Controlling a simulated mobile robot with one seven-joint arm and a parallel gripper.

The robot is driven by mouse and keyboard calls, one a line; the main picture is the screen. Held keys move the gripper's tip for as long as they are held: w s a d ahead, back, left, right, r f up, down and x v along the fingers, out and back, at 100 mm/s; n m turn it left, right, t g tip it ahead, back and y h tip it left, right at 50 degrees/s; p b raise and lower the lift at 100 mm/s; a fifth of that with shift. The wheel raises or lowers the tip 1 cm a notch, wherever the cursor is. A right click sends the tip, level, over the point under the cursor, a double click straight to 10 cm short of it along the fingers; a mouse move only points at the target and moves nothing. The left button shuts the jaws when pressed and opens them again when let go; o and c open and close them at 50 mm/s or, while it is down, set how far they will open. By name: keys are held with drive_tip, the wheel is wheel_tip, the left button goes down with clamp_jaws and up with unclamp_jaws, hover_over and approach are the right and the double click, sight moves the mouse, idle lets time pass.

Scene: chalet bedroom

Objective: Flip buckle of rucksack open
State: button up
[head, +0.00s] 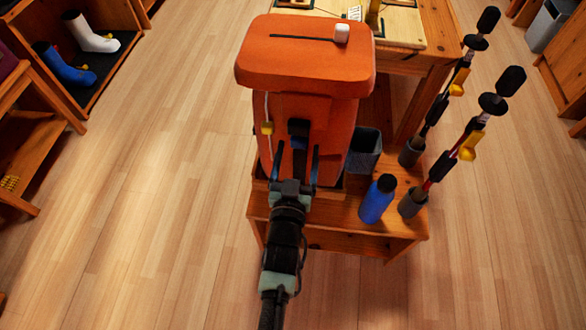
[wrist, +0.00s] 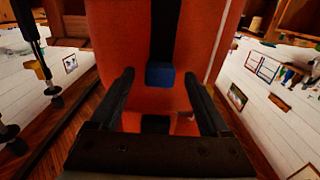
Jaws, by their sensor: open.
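The orange rucksack (head: 305,75) stands upright on a low wooden bench. A dark strap piece (head: 299,128) shows on its front, and a dark strap ends in a blue buckle (wrist: 160,75) in the wrist view. A smaller dark block (wrist: 155,124) shows beyond a gap of orange cloth. My gripper (head: 298,146) is open at the rucksack's front. In the wrist view my gripper (wrist: 160,76) has one finger on each side of the buckle, with gaps between. Whether the fingertips touch the cloth cannot be told.
A blue bottle (head: 377,199) and a dark bin (head: 365,150) stand right of the rucksack on the bench (head: 330,238). Two ski poles (head: 470,140) rise at the bench's right end. A wooden table (head: 410,65) is behind. The floor left is clear.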

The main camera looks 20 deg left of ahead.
drive_tip(key=p+v, duration=0.1)
drive_tip(key=v, duration=1.1)
drive_tip(key=shift+p, duration=0.4)
drive_tip(key=w+d+r+m+t+h, duration=0.15)
drive_tip(key=w+r, duration=0.25)
drive_tip(key=r, duration=0.8)
drive_tip(key=w+d+r+t, duration=0.25)
drive_tip(key=w+r, duration=0.25)
drive_tip(key=r, duration=0.7)
drive_tip(key=w+d+r+t+h, duration=0.15)
drive_tip(key=w+r, duration=0.25)
drive_tip(key=r, duration=0.7)
drive_tip(key=s+d+r+m+t+h, duration=0.15)
drive_tip(key=s+r, duration=0.25)
drive_tip(key=r, duration=0.5)
drive_tip(key=s+d+r+t, duration=0.25)
drive_tip(key=s+r, duration=0.25)
drive_tip(key=r, duration=0.4)
drive_tip(key=s+d+r+t+h, duration=0.1)
drive_tip(key=s+d+r, duration=0.25)
drive_tip(key=r, duration=0.65)
wheel_tip(320, 180, up, 20)
drive_tip(key=p, duration=2.1)
drive_tip(key=shift+w+a, duration=0.15)
drive_tip(key=shift+a, duration=0.2)
drive_tip(key=shift+r+g+y, duration=0.1)
drive_tip(key=shift+g+y, duration=0.15)
